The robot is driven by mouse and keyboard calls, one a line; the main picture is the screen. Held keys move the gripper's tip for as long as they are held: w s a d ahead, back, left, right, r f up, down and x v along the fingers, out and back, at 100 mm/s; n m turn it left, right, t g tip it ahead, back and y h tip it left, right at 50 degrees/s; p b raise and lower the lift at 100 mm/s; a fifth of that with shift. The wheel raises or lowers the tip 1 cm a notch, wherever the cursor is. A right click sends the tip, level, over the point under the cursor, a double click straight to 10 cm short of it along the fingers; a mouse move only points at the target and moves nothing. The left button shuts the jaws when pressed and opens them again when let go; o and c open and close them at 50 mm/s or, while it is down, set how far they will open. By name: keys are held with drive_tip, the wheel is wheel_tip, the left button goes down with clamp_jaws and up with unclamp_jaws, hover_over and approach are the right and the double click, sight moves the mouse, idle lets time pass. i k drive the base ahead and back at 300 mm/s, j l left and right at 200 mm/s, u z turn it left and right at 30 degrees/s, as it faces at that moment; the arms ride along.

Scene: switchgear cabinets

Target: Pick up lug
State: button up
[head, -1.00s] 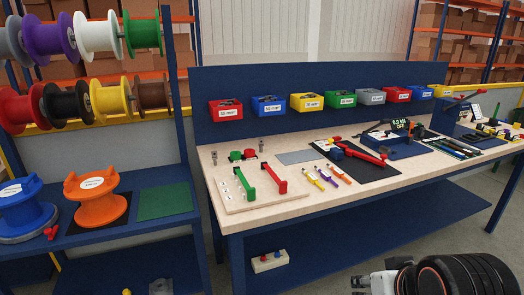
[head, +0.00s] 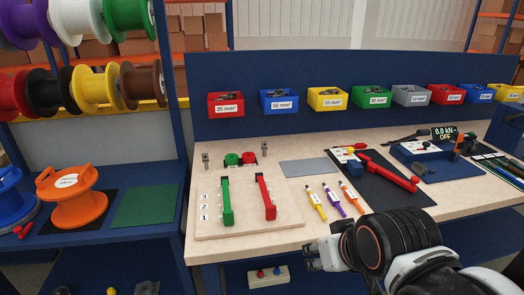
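Small grey metal pieces that look like lugs lie in labelled bins on the blue back panel: a red 35 mm² bin (head: 226,104), a blue 50 mm² bin (head: 279,101), a yellow 70 mm² bin (head: 327,99) and several more to the right. Single lugs cannot be told apart. Two small grey metal pieces stand at the back of the bench, one at left (head: 205,161) and one further right (head: 264,149); I cannot tell what they are. My gripper (head: 309,257) is at the bench's front edge, apart from the bins. Its finger opening is too small to judge.
A wooden board (head: 245,216) with a green handle (head: 227,202) and a red handle (head: 266,197) lies on the bench. Marker-like tools (head: 334,200) and a dark mat with a red-handled tool (head: 390,172) lie to its right. Cable spools (head: 77,197) stand at left.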

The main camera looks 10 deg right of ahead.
sight(264, 148)
drive_tip(key=i, duration=1)
